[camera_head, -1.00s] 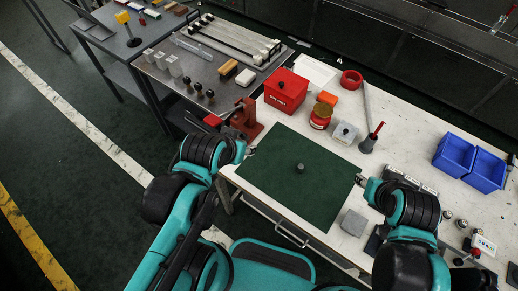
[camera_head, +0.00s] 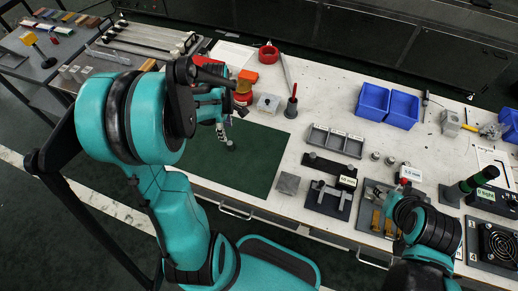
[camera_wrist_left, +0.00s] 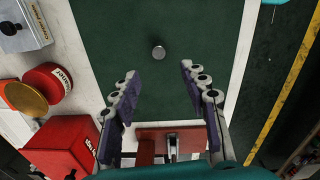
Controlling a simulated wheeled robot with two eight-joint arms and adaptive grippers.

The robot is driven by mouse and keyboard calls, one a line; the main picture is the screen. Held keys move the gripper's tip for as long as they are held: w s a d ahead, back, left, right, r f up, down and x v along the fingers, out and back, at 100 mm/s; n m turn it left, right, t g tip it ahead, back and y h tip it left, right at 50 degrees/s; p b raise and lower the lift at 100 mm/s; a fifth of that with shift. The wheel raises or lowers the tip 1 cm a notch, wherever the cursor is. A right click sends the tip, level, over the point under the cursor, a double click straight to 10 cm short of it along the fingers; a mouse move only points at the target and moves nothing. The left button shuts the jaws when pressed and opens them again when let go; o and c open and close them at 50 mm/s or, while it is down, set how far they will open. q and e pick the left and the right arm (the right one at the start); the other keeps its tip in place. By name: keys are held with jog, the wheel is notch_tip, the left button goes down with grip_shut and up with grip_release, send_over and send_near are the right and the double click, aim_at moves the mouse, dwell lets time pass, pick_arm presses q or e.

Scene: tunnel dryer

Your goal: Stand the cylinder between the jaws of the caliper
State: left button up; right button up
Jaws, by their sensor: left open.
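The cylinder (camera_head: 231,147) is small and grey and stands on the green mat (camera_head: 262,160). In the left wrist view the cylinder (camera_wrist_left: 158,52) shows from above, beyond the gap between my fingertips. My left gripper (camera_head: 223,131) is over the mat near the cylinder, partly hidden by my arm. In the left wrist view my left gripper (camera_wrist_left: 158,72) is open and empty, with purple pads apart. What looks like the caliper (camera_head: 328,196), dark with grey jaws, lies on the table right of the mat, beside a small label.
A grey block (camera_head: 288,183) lies between mat and caliper. A grey divided tray (camera_head: 335,141) is behind the caliper. Blue bins (camera_head: 388,104) stand at the back. In the left wrist view a red vise (camera_wrist_left: 172,141) is below my fingers and a red box (camera_wrist_left: 62,147) left.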

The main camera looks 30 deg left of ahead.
aim_at(230, 143)
pick_arm(q)
jog(key=shift+w+d+f+n, duration=0.1)
jog(key=shift+w+f+n, duration=0.15)
jog(key=shift+f, duration=0.25)
jog(key=shift+d+f, duration=0.1)
jog(key=shift+f, duration=0.25)
notch_tip(230, 143, down, 7)
jog(key=b, duration=0.4)
jog(key=shift+f, duration=0.2)
jog(key=shift+r, duration=0.15)
jog(key=shift+c, duration=0.6)
grip_shut()
pick_arm(e)
jog(key=f, duration=0.2)
jog(key=d+f, duration=0.1)
jog(key=f, duration=0.1)
jog(key=shift+s, duration=0.2)
